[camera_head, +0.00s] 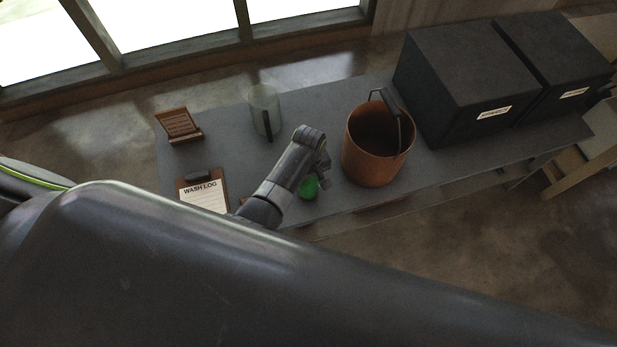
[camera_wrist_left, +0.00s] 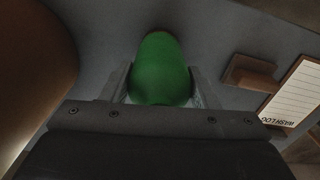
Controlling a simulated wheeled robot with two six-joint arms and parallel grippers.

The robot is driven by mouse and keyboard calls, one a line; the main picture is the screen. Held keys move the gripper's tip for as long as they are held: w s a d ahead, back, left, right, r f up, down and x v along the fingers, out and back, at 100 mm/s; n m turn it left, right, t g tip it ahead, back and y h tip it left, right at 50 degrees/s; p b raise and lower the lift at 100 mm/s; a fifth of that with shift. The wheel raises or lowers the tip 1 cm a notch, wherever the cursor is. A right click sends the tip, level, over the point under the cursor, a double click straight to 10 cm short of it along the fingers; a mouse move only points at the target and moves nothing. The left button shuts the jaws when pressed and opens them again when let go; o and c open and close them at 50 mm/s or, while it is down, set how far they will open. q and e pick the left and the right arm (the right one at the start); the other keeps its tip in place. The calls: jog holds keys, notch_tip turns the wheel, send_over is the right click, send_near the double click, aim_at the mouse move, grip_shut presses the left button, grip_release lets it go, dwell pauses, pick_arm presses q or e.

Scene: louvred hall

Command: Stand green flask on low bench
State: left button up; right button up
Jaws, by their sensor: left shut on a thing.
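The green flask (camera_head: 309,188) shows at the front of the grey low bench (camera_head: 227,125), partly hidden by my left gripper (camera_head: 320,180). In the left wrist view the green flask (camera_wrist_left: 160,68) sits between the two fingers of my left gripper (camera_wrist_left: 160,88), which is shut on it. The grey bench top (camera_wrist_left: 215,30) lies behind the flask in that view. I cannot tell whether the flask's base touches the bench. My right gripper is in neither view.
A copper bucket (camera_head: 370,160) stands just right of the flask. Black boxes (camera_head: 465,75) fill the bench's right end. A clear jug (camera_head: 264,108), a small wooden stand (camera_head: 178,125) and a wash log clipboard (camera_head: 203,194) are on the left. Bare bench lies between jug and bucket.

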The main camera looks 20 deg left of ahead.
pick_arm(q)
jog(key=shift+f, duration=0.15)
jog(key=o, duration=1.2)
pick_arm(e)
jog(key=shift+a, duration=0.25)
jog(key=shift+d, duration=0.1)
